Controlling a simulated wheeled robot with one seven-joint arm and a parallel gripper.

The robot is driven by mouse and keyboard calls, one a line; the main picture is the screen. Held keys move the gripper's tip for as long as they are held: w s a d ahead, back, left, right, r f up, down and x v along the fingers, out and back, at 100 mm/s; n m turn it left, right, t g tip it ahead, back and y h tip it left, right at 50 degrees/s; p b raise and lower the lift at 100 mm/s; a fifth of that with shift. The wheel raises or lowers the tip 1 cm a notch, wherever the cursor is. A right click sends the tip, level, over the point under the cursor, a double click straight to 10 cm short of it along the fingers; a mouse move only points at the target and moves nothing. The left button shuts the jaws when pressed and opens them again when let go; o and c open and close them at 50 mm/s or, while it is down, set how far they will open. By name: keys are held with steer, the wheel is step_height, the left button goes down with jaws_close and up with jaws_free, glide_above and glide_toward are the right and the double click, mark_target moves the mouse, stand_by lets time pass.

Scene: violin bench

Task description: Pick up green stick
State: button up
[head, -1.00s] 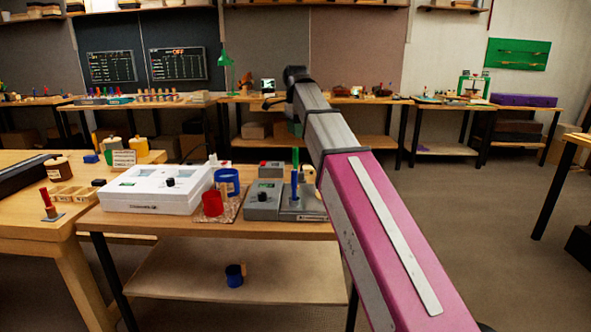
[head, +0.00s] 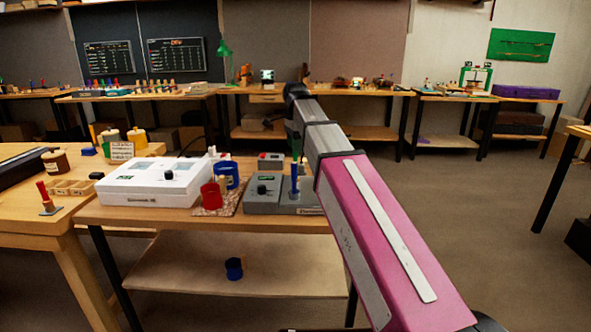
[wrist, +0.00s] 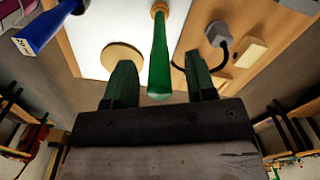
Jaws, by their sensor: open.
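The green stick (wrist: 158,55) shows large in the wrist view, with a wooden far end. It stands between the two green fingers of my gripper (wrist: 160,84). The jaws are open, with a gap visible on both sides of the stick.
On the bench stand a grey box (head: 265,197), a white box (head: 150,183), a red cup (head: 211,196) and a blue cup (head: 226,175).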

step_height(320, 180, down, 2)
steer(key=shift+f, duration=0.15)
steer(key=shift+c, duration=0.3)
jaws_close()
